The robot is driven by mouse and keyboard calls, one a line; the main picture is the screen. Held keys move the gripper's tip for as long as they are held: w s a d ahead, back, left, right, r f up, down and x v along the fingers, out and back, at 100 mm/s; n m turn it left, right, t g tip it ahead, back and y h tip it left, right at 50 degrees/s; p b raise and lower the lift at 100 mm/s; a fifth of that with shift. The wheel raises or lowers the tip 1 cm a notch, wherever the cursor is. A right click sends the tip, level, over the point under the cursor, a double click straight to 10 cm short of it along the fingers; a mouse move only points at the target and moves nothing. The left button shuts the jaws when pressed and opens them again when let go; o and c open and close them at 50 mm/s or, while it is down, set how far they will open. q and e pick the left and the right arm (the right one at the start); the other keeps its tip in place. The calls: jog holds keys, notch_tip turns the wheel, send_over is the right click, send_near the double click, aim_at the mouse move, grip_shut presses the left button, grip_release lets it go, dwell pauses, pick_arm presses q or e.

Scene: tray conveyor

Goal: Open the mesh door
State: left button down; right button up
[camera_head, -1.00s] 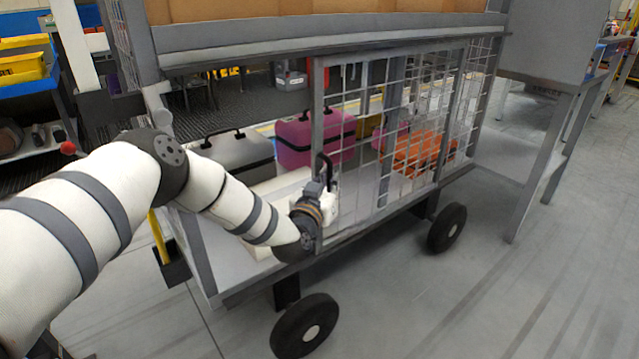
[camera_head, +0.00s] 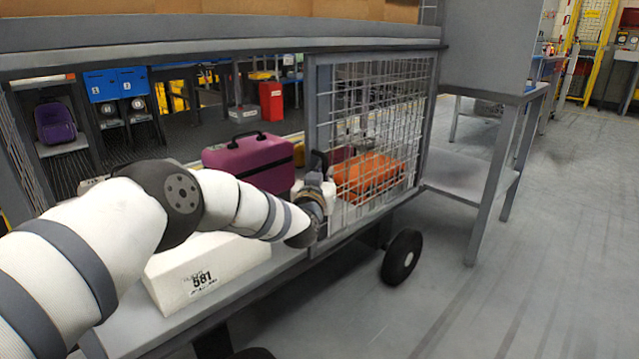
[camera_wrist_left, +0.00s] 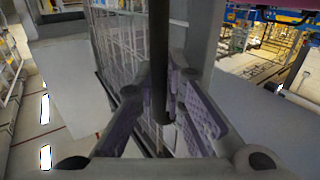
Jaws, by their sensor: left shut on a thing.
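The mesh door (camera_head: 350,110) is a grey frame with wire mesh on the cart's side. It stands slid to the right, overlapping the right part of the cart, and the left part of the cart's side is open. My left gripper (camera_head: 318,178) is at the door's left frame post, at a dark handle (camera_head: 319,162). In the left wrist view the dark handle bar (camera_wrist_left: 159,60) runs between the two fingers, and the gripper is shut on it. The mesh (camera_wrist_left: 118,45) shows behind it. My right gripper is not in view.
Inside the cart are a white box marked 581 (camera_head: 205,268), a purple suitcase (camera_head: 250,163) and an orange bag (camera_head: 368,176) behind the mesh. A cart wheel (camera_head: 401,257) and a grey table (camera_head: 470,180) stand to the right. The floor at right is clear.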

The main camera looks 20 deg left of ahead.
pick_arm(q)
jog(key=shift+w+d+f, duration=0.1)
jog(key=c, duration=1.9)
grip_release()
jog(key=s, duration=0.4)
jog(key=s+d, duration=0.1)
jog(key=s, duration=0.3)
jog(key=s+d, duration=0.1)
jog(key=s, duration=0.3)
jog(key=shift+d, duration=0.15)
